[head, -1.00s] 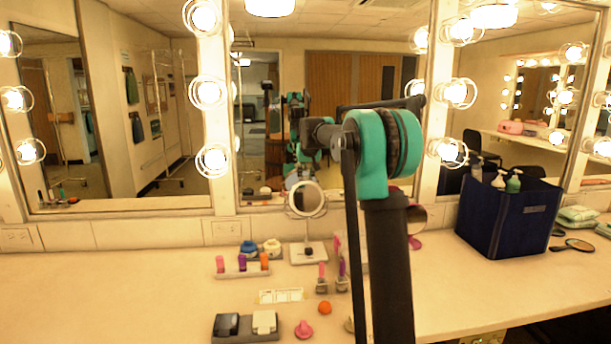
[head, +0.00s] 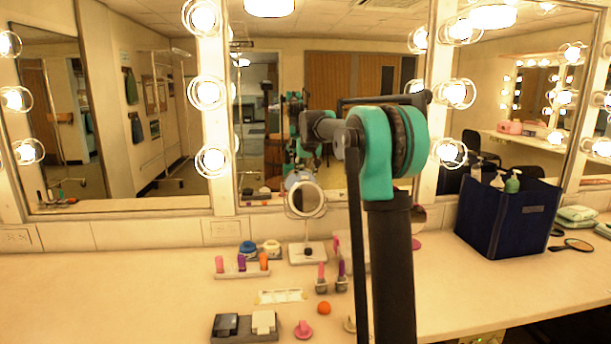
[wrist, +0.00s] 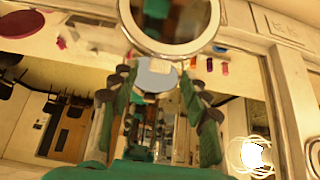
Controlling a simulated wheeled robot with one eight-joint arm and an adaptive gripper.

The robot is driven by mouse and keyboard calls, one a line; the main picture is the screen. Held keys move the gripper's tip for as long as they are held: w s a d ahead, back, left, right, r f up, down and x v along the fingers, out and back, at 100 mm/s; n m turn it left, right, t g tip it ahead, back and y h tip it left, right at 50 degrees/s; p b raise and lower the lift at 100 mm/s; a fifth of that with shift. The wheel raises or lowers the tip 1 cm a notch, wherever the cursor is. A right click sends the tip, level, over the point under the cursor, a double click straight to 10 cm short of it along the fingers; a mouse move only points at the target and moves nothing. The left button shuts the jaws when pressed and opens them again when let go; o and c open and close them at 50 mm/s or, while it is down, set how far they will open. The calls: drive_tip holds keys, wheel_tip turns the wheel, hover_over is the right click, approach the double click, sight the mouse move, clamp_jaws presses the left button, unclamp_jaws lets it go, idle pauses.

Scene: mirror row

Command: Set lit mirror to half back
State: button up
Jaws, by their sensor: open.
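The lit mirror (head: 306,199) is a small round mirror with a pale rim on a white stand, on the counter in front of the big wall mirror. In the wrist view the mirror's disc (wrist: 172,20) is large at the top edge, partly cut off. I see no contact, but the depth gap is hard to tell. In the head view my arm stands right of the mirror, and my fingers are not clearly seen directly.
A lipstick tray (head: 243,270), an orange ball (head: 324,308) and a compact tray (head: 246,327) lie in front of the mirror. Jars (head: 249,250) stand left of it. A navy caddy (head: 508,222) is at right. The counter's left side is clear.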

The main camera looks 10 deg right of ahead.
drive_tip(key=v, duration=0.9)
drive_tip(key=shift+s+r, duration=0.1)
drive_tip(key=s+d+f+g, duration=0.1)
drive_tip(key=s+f, duration=1.1)
drive_tip(key=s, duration=0.3)
drive_tip(key=s+d+f+g, duration=0.1)
drive_tip(key=s+f, duration=1.2)
drive_tip(key=s, duration=0.2)
drive_tip(key=s+d+f+g, duration=0.1)
drive_tip(key=s+d+f, duration=0.1)
drive_tip(key=s+f, duration=1)
drive_tip(key=shift+s+f, duration=0.15)
drive_tip(key=shift+s, duration=0.75)
drive_tip(key=shift+s+f, duration=0.15)
drive_tip(key=shift+s, duration=0.75)
drive_tip(key=shift+w+r, duration=0.1)
